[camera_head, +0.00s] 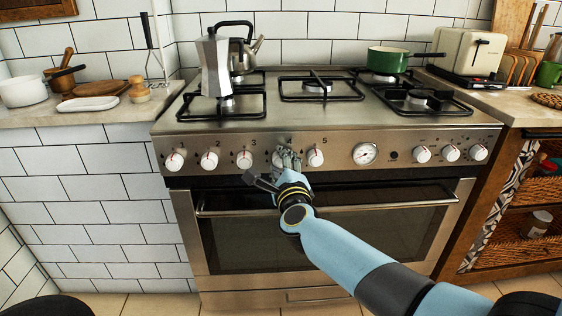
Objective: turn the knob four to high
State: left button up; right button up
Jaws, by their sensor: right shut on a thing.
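Knob four (277,158) is a white knob on the stove's steel front panel, in the row of numbered knobs. It is partly hidden behind my right gripper (288,160), whose fingers are shut on it. I cannot read the knob's pointer. Its neighbours are knob three (244,159) to the left and knob five (315,157) to the right. My right arm comes in from the lower right. My left gripper is not in view.
The oven door handle (400,204) runs just below the knobs. A moka pot (214,64), a kettle (245,50) and a green pan (388,60) stand on the stove top. Counters flank the stove, with a white pot (22,91) on the left and a toaster (468,53) on the right.

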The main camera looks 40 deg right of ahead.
jog(key=n+p, duration=0.4)
jog(key=shift+r+n+g+p, duration=0.2)
jog(key=shift+n+g+p, duration=0.1)
jog(key=shift+g, duration=0.1)
jog(key=shift+n+p, duration=0.7)
jog(key=shift+n, duration=0.1)
jog(key=n+p, duration=0.2)
jog(key=n, duration=0.1)
jog(key=shift+a+f+g, duration=0.1)
jog(key=shift+f+g, duration=0.05)
jog(key=shift+g, duration=0.25)
jog(key=shift+f+n+h+p, duration=0.15)
jog(key=shift+n+h+p, duration=0.15)
jog(key=shift+n+p, duration=0.85)
jog(key=shift+n, duration=0.45)
jog(key=o, duration=1.2)
jog(key=shift+c, duration=0.2)
